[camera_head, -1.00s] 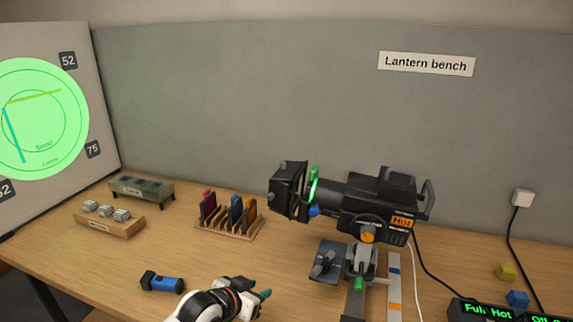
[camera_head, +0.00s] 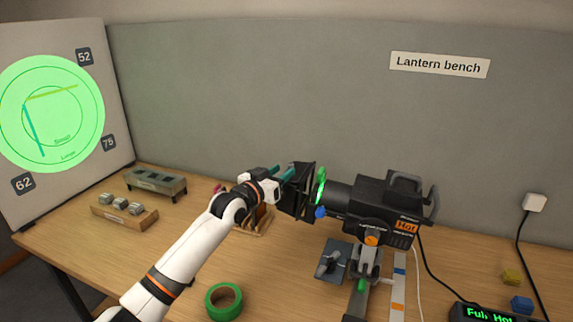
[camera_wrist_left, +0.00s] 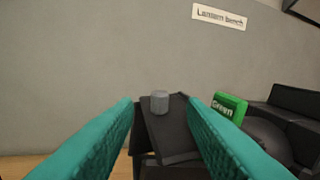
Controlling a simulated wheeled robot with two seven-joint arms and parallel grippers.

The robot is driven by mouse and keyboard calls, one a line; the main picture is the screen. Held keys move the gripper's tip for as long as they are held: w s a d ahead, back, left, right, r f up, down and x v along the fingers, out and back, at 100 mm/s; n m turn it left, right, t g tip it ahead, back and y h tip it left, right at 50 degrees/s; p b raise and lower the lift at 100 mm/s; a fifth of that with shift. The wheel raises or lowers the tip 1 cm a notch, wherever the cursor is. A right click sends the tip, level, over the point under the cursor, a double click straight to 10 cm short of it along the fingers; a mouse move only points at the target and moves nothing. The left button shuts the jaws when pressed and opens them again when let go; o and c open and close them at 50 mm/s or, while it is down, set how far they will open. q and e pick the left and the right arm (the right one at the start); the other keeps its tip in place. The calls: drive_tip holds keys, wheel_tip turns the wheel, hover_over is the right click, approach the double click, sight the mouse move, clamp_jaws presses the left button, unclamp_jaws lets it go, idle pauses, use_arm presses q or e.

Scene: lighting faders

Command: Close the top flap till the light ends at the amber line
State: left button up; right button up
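The black lantern (camera_head: 385,205) stands on the bench with black flaps (camera_head: 302,200) at its front end. In the left wrist view the top flap (camera_wrist_left: 176,140) is a tilted dark plate with a grey knob (camera_wrist_left: 159,102). My left gripper (camera_head: 284,173) is at the upper left of the flaps. Its teal fingers are open on either side of the knob (camera_wrist_left: 160,115), with gaps visible. On the screen (camera_head: 120,150) a green light disc (camera_head: 75,120) spreads past both the amber line (camera_head: 52,93) and the teal line (camera_head: 34,130). My right gripper is not in view.
A rack of coloured filters (camera_head: 252,226) stands partly behind my left arm. A block tray (camera_head: 124,214) and a grey stand (camera_head: 155,184) are at left. A green tape roll (camera_head: 223,301) lies in front. A green filter label (camera_wrist_left: 230,106) is right of the fingers.

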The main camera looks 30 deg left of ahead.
use_arm(q)
drive_tip(key=shift+w+r, duration=0.1)
drive_tip(key=shift+w, duration=1.25)
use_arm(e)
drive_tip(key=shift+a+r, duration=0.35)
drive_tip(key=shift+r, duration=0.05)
use_arm(q)
drive_tip(key=shift+c, duration=0.5)
clamp_jaws()
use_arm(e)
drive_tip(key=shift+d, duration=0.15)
use_arm(q)
drive_tip(key=shift+p, duration=0.3)
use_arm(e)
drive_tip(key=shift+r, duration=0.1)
